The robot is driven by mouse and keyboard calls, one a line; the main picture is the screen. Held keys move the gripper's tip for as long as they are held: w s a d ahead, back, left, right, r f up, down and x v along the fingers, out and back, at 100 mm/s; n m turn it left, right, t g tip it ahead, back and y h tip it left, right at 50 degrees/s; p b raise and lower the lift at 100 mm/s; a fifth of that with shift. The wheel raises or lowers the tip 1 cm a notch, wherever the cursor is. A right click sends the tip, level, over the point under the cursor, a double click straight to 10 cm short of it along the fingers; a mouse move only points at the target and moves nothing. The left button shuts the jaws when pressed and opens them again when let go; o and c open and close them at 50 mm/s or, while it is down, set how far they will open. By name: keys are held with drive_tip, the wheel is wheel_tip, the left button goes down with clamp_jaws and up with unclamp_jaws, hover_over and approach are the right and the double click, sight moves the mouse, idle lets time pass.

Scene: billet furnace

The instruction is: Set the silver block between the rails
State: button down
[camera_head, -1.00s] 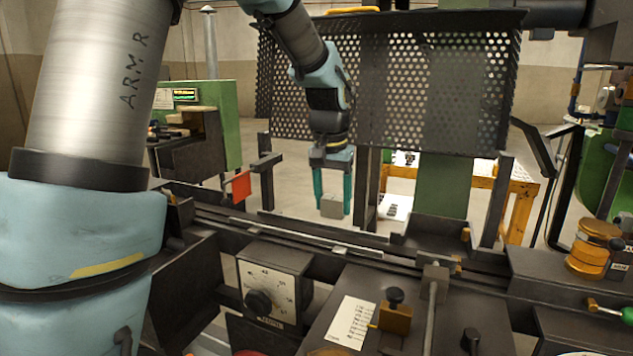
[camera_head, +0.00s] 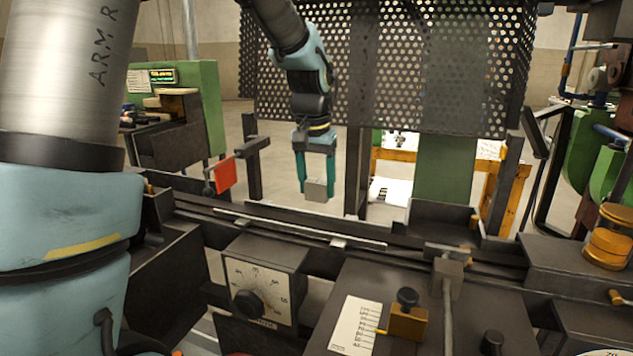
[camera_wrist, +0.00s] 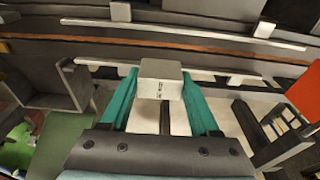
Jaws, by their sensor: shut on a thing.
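The silver block (camera_head: 316,190) is a small grey cuboid held between the teal fingers of my gripper (camera_head: 315,180). My gripper points down and is shut on the block, which hangs just behind the rails in the head view. In the wrist view the block (camera_wrist: 161,79) sits between the fingertips, with small dark marks on its near face. The rails (camera_head: 300,228) run as long dark and pale strips across the machine bed. They also cross the upper part of the wrist view (camera_wrist: 170,35). The block is apart from the rails.
A perforated dark guard (camera_head: 385,70) stands behind the arm. A red flag-like plate (camera_head: 225,174) is left of the gripper. A dial box (camera_head: 262,288) and a bench with an orange block (camera_head: 407,322) stand in front of the rails. A green post (camera_head: 445,170) is to the right.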

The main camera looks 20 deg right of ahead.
sight(316, 201)
drive_tip(key=shift+f+b, duration=2)
drive_tip(key=shift+f, duration=1.25)
drive_tip(key=shift+s+f, duration=0.1)
drive_tip(key=shift+f, duration=0.4)
drive_tip(key=shift+c, duration=0.2)
unclamp_jaws()
drive_tip(key=r, duration=0.3)
drive_tip(key=r+b, duration=0.1)
drive_tip(key=r, duration=0.3)
drive_tip(key=s+a+r+b, duration=0.1)
drive_tip(key=r, duration=0.2)
drive_tip(key=shift+s+a+r, duration=0.1)
drive_tip(key=shift+r, duration=0.25)
